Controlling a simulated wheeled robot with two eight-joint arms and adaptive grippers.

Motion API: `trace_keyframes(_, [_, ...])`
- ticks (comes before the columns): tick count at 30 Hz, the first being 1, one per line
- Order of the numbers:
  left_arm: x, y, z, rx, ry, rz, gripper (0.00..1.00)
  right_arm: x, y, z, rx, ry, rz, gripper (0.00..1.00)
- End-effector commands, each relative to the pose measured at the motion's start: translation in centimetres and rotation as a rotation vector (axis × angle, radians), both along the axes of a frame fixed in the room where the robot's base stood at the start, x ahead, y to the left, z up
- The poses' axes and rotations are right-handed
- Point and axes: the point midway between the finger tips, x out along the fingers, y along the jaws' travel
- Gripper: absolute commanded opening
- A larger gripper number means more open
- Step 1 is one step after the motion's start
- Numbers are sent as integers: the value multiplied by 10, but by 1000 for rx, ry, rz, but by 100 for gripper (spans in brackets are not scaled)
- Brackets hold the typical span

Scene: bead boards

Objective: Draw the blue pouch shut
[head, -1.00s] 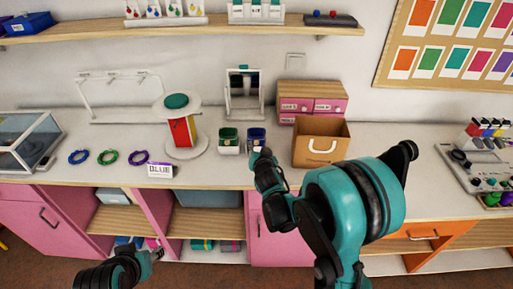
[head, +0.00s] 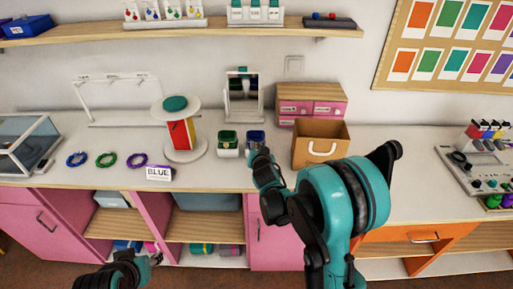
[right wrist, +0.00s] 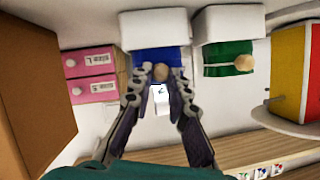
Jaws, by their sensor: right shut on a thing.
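The blue pouch (head: 256,135) stands in a white holder on the counter, right of the green pouch (head: 228,136). In the right wrist view the blue pouch (right wrist: 160,58) shows with a wooden bead (right wrist: 161,72) at its edge. My right gripper (right wrist: 160,78) has its two fingers around this bead and is shut on it. In the head view my right gripper (head: 259,155) is at the front of the blue pouch and hides part of its holder. My left gripper (head: 154,259) is low at the bottom left, below the counter edge; its jaws are too small to read.
A mirror (head: 243,95) stands behind the pouches. A round stand (head: 184,130), a BLUE card (head: 159,173) and several bead rings (head: 106,160) lie left.

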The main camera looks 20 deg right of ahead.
Motion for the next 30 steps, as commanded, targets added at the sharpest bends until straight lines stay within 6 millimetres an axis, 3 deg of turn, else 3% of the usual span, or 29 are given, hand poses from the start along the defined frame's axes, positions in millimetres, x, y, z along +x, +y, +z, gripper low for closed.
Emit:
trace_keyframes(9, [0,0,-4,0,0,0,43,-41,12,-1,0,2,1,0])
trace_keyframes(17, [0,0,-4,0,0,0,43,-41,12,0,0,1,-1,0])
trace_keyframes(18, [0,0,-4,0,0,0,43,-41,12,0,0,1,-1,27])
trace_keyframes(20, [0,0,-4,0,0,0,43,-41,12,0,0,1,-1,39])
trace_keyframes(30, [0,0,-4,0,0,0,43,-44,12,1,0,1,0,39])
